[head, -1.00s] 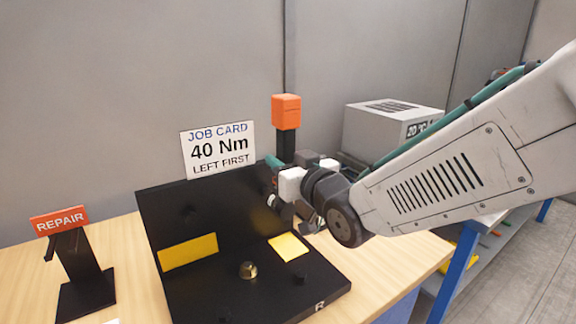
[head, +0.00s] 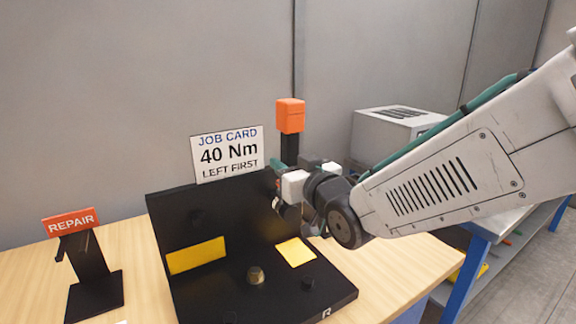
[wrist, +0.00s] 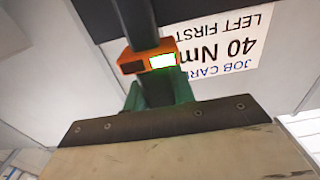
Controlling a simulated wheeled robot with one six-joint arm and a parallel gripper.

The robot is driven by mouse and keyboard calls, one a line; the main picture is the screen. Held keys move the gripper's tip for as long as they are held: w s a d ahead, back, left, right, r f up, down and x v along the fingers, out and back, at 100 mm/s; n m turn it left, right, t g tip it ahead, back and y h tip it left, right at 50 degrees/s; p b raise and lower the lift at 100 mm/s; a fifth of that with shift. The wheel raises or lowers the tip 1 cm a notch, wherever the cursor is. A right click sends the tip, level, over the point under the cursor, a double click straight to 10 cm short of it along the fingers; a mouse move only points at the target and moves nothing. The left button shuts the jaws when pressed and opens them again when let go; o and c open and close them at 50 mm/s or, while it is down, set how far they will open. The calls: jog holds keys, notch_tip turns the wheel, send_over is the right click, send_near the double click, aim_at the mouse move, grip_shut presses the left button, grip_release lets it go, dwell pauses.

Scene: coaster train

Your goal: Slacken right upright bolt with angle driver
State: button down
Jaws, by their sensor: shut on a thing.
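My gripper (head: 280,170) is shut on the angle driver (head: 290,117), in front of the upper right of the black upright panel (head: 165,220). The driver is a black bar held about upright, with an orange block at its top. In the wrist view, the green fingers (wrist: 158,92) clasp its black shaft, next to an orange collar (wrist: 148,58) with a lit green-white display. A dark bolt (head: 197,216) shows faintly on the panel's left. The right upright bolt and the driver's working end are hidden or too dark to tell, so contact cannot be seen.
The fixture's base has a brass bolt (head: 255,275), a dark bolt (head: 308,284) and an R mark. A job card (head: 227,154) reads 40 Nm, left first. A black stand with a REPAIR sign (head: 70,222) is at left. A grey box (head: 385,135) stands behind my arm.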

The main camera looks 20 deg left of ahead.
jog(key=shift+x, duration=1.65)
dwell(2.5)
jog(key=shift+s+d+r, duration=0.15)
jog(key=shift+d, duration=0.2)
dwell(2.1)
jog(key=shift+v, duration=2.15)
